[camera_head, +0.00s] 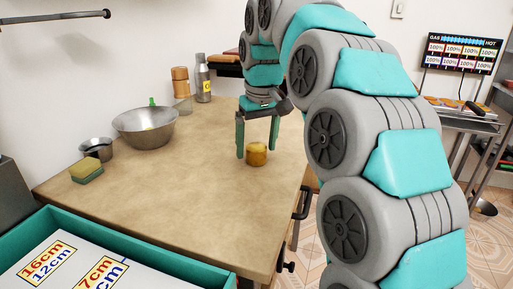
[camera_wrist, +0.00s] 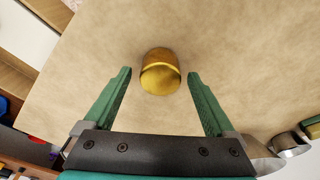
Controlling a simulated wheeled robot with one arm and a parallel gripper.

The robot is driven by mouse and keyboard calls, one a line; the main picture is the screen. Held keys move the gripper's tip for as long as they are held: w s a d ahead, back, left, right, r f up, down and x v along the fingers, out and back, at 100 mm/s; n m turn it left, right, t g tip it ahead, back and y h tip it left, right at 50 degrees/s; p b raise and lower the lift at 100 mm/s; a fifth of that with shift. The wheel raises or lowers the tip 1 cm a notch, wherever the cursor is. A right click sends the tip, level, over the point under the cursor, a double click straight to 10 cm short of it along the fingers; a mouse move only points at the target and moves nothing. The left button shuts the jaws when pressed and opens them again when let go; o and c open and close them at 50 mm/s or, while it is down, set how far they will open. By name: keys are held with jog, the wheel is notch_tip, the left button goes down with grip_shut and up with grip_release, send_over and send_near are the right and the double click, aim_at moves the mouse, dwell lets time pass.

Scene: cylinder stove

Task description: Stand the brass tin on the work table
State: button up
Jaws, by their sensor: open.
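The brass tin (camera_head: 256,154) is a short gold cylinder. It stands upright on the work table (camera_head: 190,200), toward the table's right side. My gripper (camera_head: 256,150) is above it with its green fingers pointing down and apart. In the wrist view the brass tin (camera_wrist: 160,72) lies just beyond the fingertips of my gripper (camera_wrist: 160,78), about midway between them, with a clear space on each side. The fingers hold nothing.
A metal bowl (camera_head: 145,128), a small metal cup (camera_head: 97,149) and a sponge (camera_head: 87,170) are on the table's left. A bottle (camera_head: 202,80) and a wooden-topped jar (camera_head: 181,88) stand at the back. A teal-edged tray (camera_head: 190,256) is in front. The table's middle is clear.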

aim_at(259, 148)
jog(key=r, duration=0.2)
jog(key=r+p, duration=0.1)
jog(key=r, duration=0.1)
jog(key=s+r+p, duration=0.1)
jog(key=r, duration=0.1)
jog(key=shift+d+r, duration=0.2)
jog(key=shift+r, duration=0.05)
